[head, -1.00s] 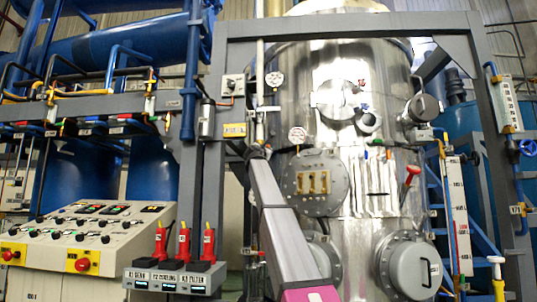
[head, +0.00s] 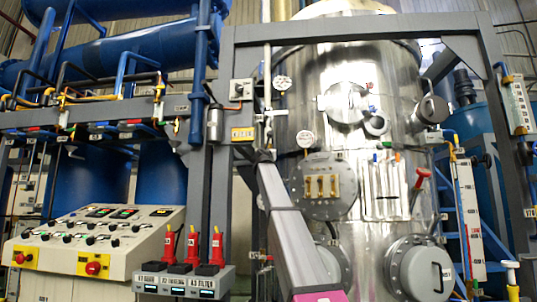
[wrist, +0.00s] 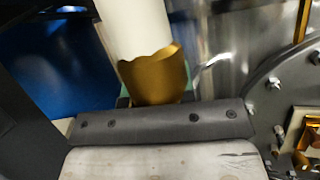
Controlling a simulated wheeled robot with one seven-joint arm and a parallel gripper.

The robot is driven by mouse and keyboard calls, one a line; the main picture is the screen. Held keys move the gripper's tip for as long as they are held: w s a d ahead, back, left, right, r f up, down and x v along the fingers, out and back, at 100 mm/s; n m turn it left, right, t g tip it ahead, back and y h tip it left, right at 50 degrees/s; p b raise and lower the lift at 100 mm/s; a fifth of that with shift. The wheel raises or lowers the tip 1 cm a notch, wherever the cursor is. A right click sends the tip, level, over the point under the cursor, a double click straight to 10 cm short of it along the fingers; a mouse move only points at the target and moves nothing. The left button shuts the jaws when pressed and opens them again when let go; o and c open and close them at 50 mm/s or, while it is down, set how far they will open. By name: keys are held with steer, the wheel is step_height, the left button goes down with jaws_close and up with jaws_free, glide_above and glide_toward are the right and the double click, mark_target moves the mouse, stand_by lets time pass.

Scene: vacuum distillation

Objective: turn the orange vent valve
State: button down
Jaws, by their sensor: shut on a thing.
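My gripper (head: 263,156) is at the upper end of my arm, against the white pipe (head: 267,60) left of the steel vessel. In the wrist view, the dark jaw bar (wrist: 160,120) lies across the picture. A gold-orange valve part (wrist: 155,75) with a wavy rim stands right behind the bar, at the lower end of the white pipe (wrist: 132,25). My gripper is shut on this part. The fingertips and the part's lower end are hidden behind the bar, so the valve's angle cannot be read.
The vessel's round flange with brass sight windows (head: 320,187) is close to the right of my gripper. A grey frame post (head: 213,190) stands to the left. Red-handled switches (head: 193,247) and the control panel (head: 95,240) are lower left.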

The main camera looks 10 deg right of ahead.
steer(key=shift+f, duration=0.1)
steer(key=c, duration=1)
jaws_free()
steer(key=shift+o, duration=0.2)
steer(key=v, duration=1.1)
